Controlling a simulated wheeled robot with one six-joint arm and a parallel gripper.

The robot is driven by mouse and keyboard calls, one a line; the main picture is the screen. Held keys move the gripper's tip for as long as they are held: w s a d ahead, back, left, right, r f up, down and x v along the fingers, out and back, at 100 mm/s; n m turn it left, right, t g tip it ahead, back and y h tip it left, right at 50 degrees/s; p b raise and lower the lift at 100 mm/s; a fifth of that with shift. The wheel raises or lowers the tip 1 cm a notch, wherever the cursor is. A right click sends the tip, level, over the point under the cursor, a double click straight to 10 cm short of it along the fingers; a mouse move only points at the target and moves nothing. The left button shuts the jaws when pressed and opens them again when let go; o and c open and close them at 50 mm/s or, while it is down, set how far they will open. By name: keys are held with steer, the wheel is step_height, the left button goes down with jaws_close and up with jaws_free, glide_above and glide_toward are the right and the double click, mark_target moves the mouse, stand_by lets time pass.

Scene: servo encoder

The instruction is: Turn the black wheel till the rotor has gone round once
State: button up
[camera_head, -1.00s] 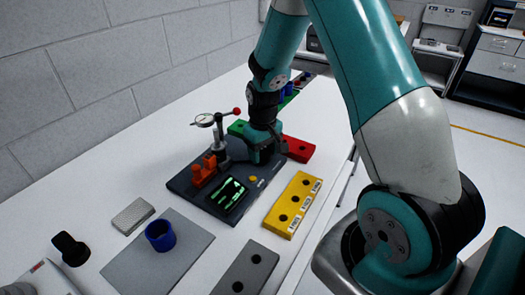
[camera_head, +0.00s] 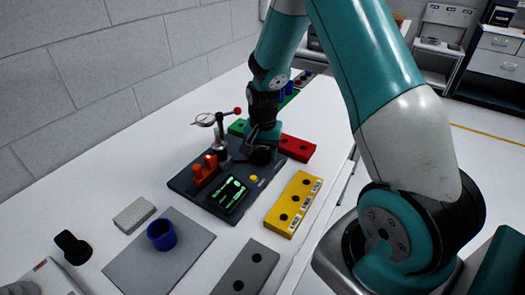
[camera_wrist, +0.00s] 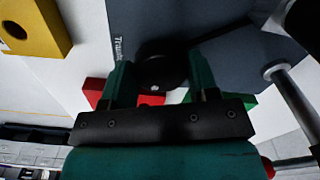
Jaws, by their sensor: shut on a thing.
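The black wheel (camera_wrist: 160,72) shows in the wrist view as a dark disc with a small pale mark at its lower edge. My gripper (camera_wrist: 162,80) is shut on it, one teal finger on each side. In the head view my gripper (camera_head: 260,152) is low over the far right part of the dark base plate (camera_head: 190,186), and the wheel is hard to separate from it. An orange part (camera_head: 204,170) stands on the plate's left side. A small screen (camera_head: 227,193) with green marks sits near the front. I cannot make out the rotor for certain.
A dial gauge (camera_head: 205,120) on a post with a red knob (camera_head: 237,111) stands close left of my gripper. A red block (camera_head: 297,148) and a yellow block (camera_head: 294,204) lie to the right. A blue cup (camera_head: 161,235) stands on a grey mat (camera_head: 150,268) in front.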

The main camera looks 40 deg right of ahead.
mark_target(263, 152)
steer(key=shift+m, duration=0.6)
steer(key=o, duration=0.9)
steer(key=shift+d, duration=0.1)
steer(key=shift+r, duration=0.1)
step_height(263, 152, up, 17)
steer(key=shift+r+b, duration=0.15)
steer(key=shift+b, duration=0.5)
